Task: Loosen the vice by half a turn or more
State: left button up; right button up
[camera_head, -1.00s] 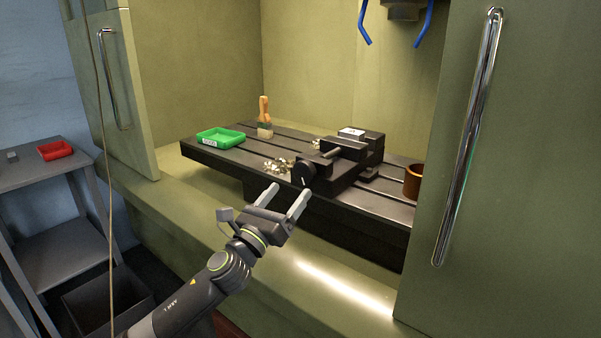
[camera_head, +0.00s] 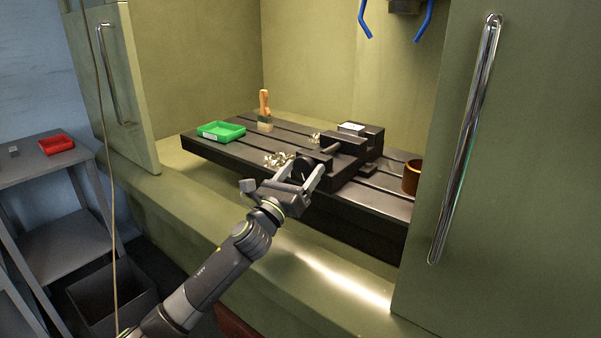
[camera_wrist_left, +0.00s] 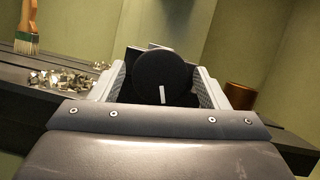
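The dark vice (camera_head: 344,163) sits on the slotted machine table (camera_head: 225,152). Its round black knob (camera_head: 303,170) faces me at the front and carries a white mark; in the left wrist view the knob (camera_wrist_left: 160,72) shows large, its mark near vertical, pointing down. My left gripper (camera_head: 302,176) is at the knob, one finger on each side. In the left wrist view its fingers (camera_wrist_left: 158,88) stand apart with the knob between or just beyond them. A small gap shows on the left; contact on the right cannot be told. My right gripper is out of view.
Metal chips (camera_head: 278,160) lie left of the knob. A brush (camera_head: 264,112) and a green tray (camera_head: 221,131) stand farther left. A brown cup (camera_head: 412,178) stands right of the vice. An open door with a long handle (camera_head: 466,140) bounds the right side.

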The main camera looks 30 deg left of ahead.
pick_arm(q)
jog(key=c, duration=0.8)
jog(key=shift+n, duration=0.4)
